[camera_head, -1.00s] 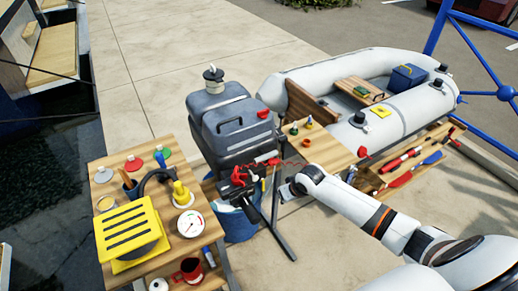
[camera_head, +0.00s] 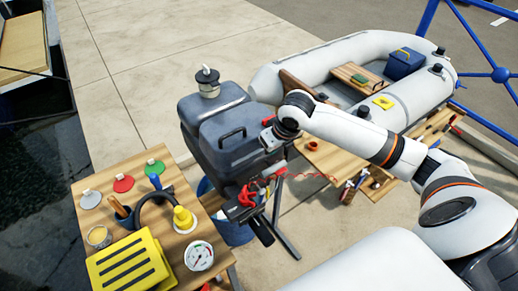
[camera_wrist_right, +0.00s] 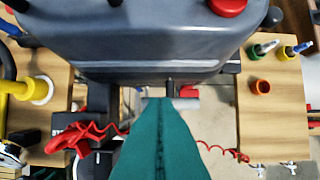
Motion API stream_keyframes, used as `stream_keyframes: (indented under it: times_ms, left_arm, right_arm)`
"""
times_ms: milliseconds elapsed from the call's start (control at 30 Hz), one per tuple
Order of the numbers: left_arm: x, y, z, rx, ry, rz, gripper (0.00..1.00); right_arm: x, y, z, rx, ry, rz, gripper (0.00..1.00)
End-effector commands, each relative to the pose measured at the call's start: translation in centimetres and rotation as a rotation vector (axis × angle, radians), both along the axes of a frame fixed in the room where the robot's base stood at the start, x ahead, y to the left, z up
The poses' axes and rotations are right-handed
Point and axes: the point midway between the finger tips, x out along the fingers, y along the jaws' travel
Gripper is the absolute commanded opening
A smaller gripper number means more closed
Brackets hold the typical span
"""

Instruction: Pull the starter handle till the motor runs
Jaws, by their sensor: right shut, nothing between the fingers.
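The grey outboard motor (camera_head: 228,130) stands upright in the middle of the head view; its cowl also fills the top of the right wrist view (camera_wrist_right: 150,45). A small grey bar on a dark stem, which looks like the starter handle (camera_wrist_right: 187,103), shows below the cowl's lower edge. My right gripper (camera_head: 270,138) is at the motor's right side. In the wrist view its teal fingers (camera_wrist_right: 160,104) are together and empty, with the tips overlapping the bar in the picture; I cannot tell if they touch it. The handle is not clear in the head view. My left gripper is not in view.
A red clip (camera_wrist_right: 88,134) with a coiled red cord hangs by the black tiller (camera_head: 240,210). A tool table (camera_head: 170,258) stands at the left. A small wooden table (camera_head: 328,160) and the inflatable boat (camera_head: 330,62) are at the right.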

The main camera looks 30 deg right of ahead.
Motion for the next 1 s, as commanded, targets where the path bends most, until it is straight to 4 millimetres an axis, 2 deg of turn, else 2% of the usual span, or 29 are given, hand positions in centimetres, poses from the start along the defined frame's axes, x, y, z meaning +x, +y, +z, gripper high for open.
stream_keyframes:
  times_ms: [167, 300, 400, 567, 700, 800, 1000]
  left_arm:
    - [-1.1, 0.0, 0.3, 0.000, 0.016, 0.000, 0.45]
    - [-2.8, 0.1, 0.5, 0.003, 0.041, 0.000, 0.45]
    - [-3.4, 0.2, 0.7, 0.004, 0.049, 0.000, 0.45]
    - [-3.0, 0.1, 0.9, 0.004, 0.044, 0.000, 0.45]
    - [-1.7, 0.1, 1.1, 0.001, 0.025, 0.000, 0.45]
    - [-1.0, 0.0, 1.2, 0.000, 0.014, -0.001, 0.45]
    - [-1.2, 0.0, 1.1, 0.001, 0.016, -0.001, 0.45]
  right_arm:
    - [0.5, 0.1, -1.6, 0.000, 0.004, -0.001, 0.00]
    - [1.4, 0.2, -4.1, 0.001, 0.004, -0.002, 0.00]
    - [2.0, 0.2, -5.8, 0.000, 0.003, -0.001, 0.00]
    - [2.9, 0.3, -8.0, 0.000, 0.002, -0.001, 0.00]
    - [3.2, 0.2, -9.0, -0.001, 0.001, 0.000, 0.00]
    - [3.3, 0.2, -9.3, -0.001, 0.000, 0.001, 0.00]
    - [3.3, 0.3, -9.3, -0.001, -0.001, 0.001, 0.00]
